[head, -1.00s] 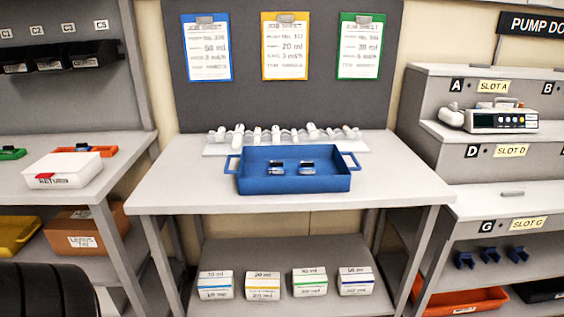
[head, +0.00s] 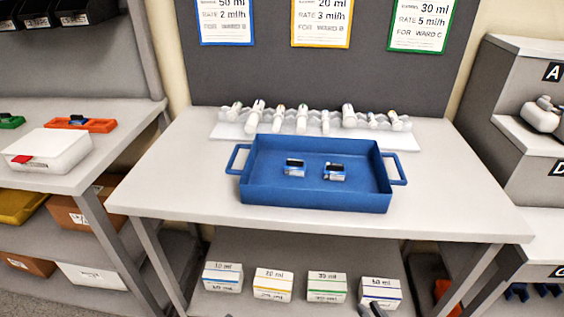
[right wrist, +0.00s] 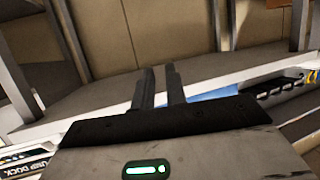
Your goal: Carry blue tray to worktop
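The blue tray (head: 315,200) stands level on the white table (head: 160,195) in the middle of the head view, with a loop handle at each short end. Two small dark-topped pieces (head: 294,168) (head: 334,172) lie apart inside it. My right gripper (head: 370,309) barely shows at the bottom edge of the head view, below and in front of the table and away from the tray. In the right wrist view its two dark fingers (right wrist: 161,85) stand apart with a narrow empty gap. My left gripper is not in view.
A clear rack (head: 312,122) of syringes stands behind the tray. Several labelled boxes (head: 273,285) stand on the lower shelf. A side table at left holds a white box (head: 50,150); a stepped grey dock (head: 520,95) is at right. The tabletop beside the tray is clear.

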